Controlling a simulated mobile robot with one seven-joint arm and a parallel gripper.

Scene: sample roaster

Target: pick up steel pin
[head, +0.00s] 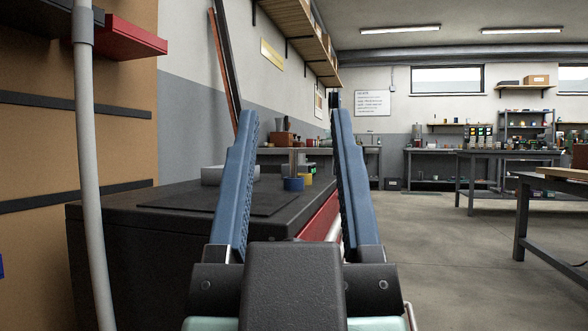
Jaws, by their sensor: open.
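My gripper (295,115) is raised in the middle of the view. Its two long blue ridged fingers stand wide apart and point forward. Nothing shows held between them. I cannot make out a steel pin anywhere in this view. Through the gap between the fingers, part of a dark chest-like bench (120,222) and small items on it show farther off. The fingers and gripper body hide part of the bench.
A grey pipe (88,160) rises close at left. Open floor (440,260) lies at right, before a dark-legged table (521,215).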

